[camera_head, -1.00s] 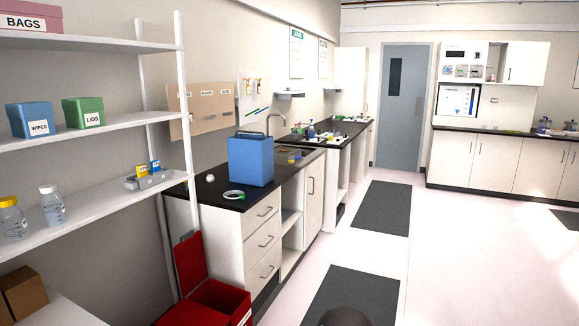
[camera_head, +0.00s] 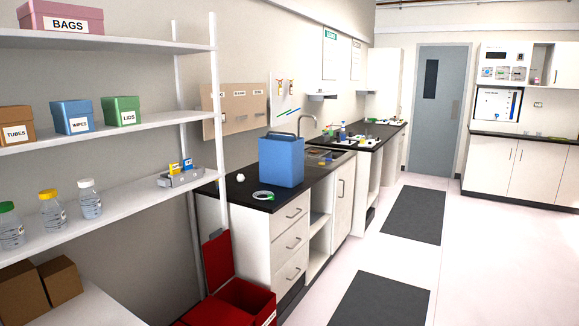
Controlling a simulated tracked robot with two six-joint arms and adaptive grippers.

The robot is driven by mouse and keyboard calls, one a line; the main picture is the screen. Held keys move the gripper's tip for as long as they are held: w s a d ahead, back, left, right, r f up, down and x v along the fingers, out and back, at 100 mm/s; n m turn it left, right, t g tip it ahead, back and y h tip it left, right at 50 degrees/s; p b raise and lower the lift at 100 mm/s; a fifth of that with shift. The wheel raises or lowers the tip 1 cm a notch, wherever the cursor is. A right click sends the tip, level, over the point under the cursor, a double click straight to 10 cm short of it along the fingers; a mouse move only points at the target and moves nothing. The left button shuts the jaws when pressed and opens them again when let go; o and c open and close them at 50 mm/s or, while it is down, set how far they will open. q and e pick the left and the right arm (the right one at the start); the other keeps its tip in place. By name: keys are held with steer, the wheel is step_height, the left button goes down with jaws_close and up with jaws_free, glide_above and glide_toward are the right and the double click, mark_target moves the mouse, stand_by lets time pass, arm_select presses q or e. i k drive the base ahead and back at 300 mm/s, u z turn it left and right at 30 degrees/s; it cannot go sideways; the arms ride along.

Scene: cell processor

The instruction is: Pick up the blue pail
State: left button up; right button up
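The blue pail (camera_head: 281,163) is a tall blue box-shaped container. It stands upright on the black countertop (camera_head: 262,204) of the left-hand bench, near the sink. A thin, darker blue edge or handle shows at its top. Neither of my grippers shows in the head view, and nothing is touching the pail.
A white shelf (camera_head: 140,184) with bottles and boxes stands at the left. An open red bin (camera_head: 240,297) sits on the floor before the drawers (camera_head: 290,244). A tape-like ring (camera_head: 263,196) lies by the pail. The floor (camera_head: 480,260) to the right is clear.

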mark_target(281, 157)
steer(key=u, duration=1.7)
steer(key=i, duration=0.1)
steer(key=z, duration=3)
steer(key=i, duration=5.6)
steer(key=u, duration=0.05)
